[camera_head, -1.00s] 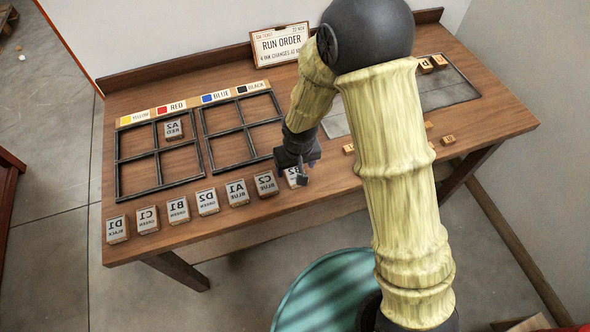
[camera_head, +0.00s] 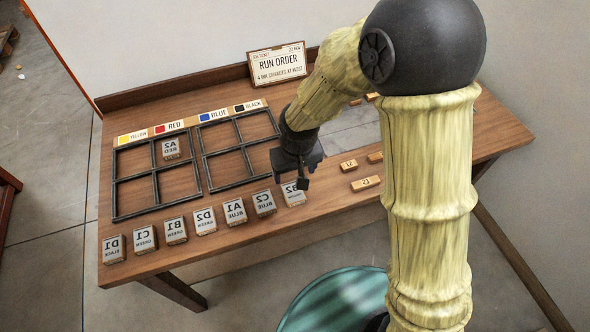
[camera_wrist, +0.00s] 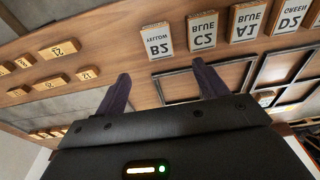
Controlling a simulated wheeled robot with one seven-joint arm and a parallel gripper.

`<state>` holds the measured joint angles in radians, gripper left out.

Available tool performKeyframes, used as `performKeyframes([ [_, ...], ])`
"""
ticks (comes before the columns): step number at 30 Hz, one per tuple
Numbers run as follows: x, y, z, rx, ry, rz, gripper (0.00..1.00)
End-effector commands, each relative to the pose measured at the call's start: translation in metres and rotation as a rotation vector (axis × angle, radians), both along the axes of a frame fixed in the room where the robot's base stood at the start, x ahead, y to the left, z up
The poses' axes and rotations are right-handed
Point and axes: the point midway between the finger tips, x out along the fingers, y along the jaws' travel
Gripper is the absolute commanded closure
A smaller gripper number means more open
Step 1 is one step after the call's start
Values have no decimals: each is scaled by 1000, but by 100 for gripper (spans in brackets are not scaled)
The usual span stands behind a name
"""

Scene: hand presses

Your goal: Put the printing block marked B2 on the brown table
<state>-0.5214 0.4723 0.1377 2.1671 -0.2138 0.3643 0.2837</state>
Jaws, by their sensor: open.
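The printing block marked B2 (camera_head: 293,194) is a pale-topped wooden block at the right end of the front row on the brown table (camera_head: 240,238). In the wrist view the B2 block (camera_wrist: 157,42) reads B2 YELLOW and stands beyond the fingers, clear of them. My gripper (camera_head: 301,182) is just behind and above the block in the head view, partly overlapping its top edge. In the wrist view my gripper (camera_wrist: 161,84) has its two dark fingers spread with nothing between them.
Blocks C2 (camera_head: 264,203), A1 (camera_head: 235,212) and several others continue the row leftward. Two black-framed grids (camera_head: 205,172) lie behind; block A2 (camera_head: 171,149) sits in the left one. Small wooden pieces (camera_head: 365,184) lie to the right. A run order sign (camera_head: 277,64) stands at the back.

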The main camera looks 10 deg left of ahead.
Motion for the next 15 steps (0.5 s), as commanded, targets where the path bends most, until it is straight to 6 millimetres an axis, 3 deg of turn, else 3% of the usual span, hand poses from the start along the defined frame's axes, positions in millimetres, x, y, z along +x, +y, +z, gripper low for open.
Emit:
performKeyframes([
  [11,0,-1,0,-1,0,-2,28],
  [15,5,-24,10,0,-8,-46,28],
])
